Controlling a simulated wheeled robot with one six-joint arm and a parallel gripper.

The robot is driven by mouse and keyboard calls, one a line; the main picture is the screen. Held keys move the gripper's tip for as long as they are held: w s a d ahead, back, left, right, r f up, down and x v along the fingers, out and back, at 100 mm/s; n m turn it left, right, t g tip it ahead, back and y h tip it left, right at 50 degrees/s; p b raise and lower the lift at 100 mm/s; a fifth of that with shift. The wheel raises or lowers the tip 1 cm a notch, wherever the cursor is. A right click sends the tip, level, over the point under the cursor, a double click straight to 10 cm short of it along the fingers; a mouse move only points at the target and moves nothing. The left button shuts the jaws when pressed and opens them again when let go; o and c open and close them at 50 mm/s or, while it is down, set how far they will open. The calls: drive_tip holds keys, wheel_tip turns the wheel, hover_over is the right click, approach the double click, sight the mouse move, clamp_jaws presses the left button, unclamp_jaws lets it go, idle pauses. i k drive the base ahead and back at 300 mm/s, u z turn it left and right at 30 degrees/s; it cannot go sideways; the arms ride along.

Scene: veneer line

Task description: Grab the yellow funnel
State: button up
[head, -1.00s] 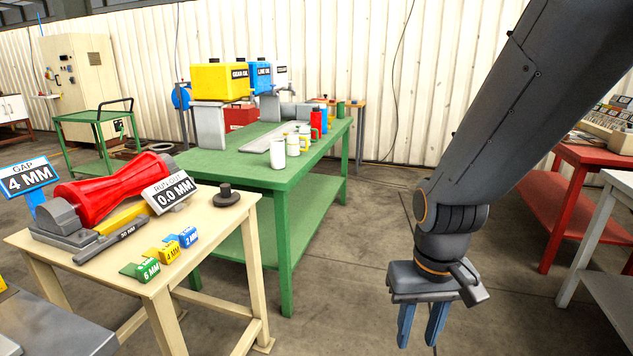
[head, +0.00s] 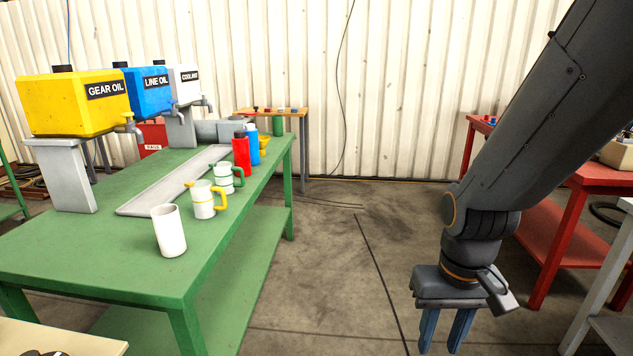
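A small yellow piece, likely the yellow funnel (head: 265,142), shows at the far right end of the green table (head: 110,279). It is partly hidden behind the blue bottle (head: 252,147), so its full shape cannot be told. A red bottle (head: 241,156) stands just in front of the blue one. My gripper (head: 440,338) hangs at the lower right, pointing down. Its two blue fingers are apart with nothing between them. It is well to the right of the green table and far from the yellow piece.
A white cup (head: 169,231), a yellow-handled jug (head: 203,200) and a green-handled jug (head: 224,178) line the table's right side. Gear oil (head: 72,104), line oil and coolant tanks stand behind. Open floor (head: 345,262) lies before the red table (head: 560,239).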

sight(264, 140)
drive_tip(key=u, duration=0.05)
drive_tip(key=i, duration=1.75)
drive_tip(key=u, duration=0.35)
drive_tip(key=i, duration=1.35)
drive_tip(key=u, duration=0.25)
